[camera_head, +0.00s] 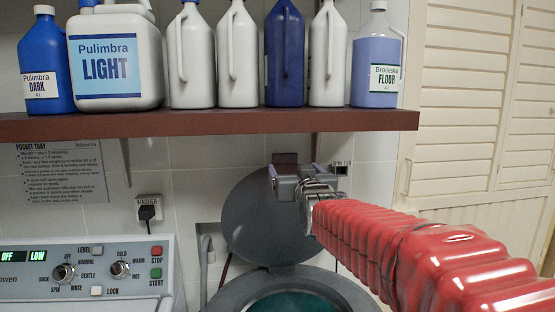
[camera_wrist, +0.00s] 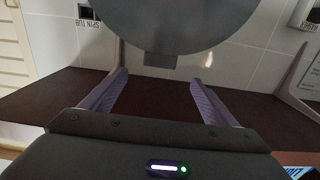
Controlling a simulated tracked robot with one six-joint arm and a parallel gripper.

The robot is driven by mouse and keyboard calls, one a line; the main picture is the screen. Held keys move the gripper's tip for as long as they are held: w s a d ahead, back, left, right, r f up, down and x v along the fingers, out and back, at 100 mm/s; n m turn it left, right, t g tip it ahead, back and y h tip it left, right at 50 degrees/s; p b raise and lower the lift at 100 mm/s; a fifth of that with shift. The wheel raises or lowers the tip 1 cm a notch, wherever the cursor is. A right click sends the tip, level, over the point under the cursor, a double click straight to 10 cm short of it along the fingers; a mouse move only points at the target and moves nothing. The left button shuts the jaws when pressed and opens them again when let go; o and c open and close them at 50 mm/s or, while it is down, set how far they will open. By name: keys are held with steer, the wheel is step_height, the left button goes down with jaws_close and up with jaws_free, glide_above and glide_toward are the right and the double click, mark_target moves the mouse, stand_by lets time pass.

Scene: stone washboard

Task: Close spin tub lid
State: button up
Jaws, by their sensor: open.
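The spin tub lid (camera_head: 262,232) is a round dark grey disc standing upright, open, behind the grey tub rim (camera_head: 240,291). In the wrist view, which is upside down, the lid (camera_wrist: 160,25) fills the top middle. Its small square tab (camera_wrist: 160,65) points toward the shelf side. My gripper (camera_head: 294,170) is in front of the lid's upper edge in the head view and hides part of it. In the wrist view my gripper (camera_wrist: 160,78) is open, its purple fingers spread on either side of the tab's line. No contact with the tab shows.
A brown shelf (camera_head: 210,123) with several bottles hangs above my gripper. A washer panel (camera_head: 85,270) is at lower left. Wall sockets (camera_head: 148,207) and a hose (camera_head: 205,250) are left of the lid. Louvred doors (camera_head: 465,100) stand at right.

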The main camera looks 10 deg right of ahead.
mark_target(285, 158)
steer(key=shift+w, duration=6.9)
steer(key=shift+c, duration=0.5)
steer(key=c, duration=1.4)
steer(key=shift+a, duration=0.2)
steer(key=shift+s+d, duration=0.1)
steer(key=shift+d, duration=0.05)
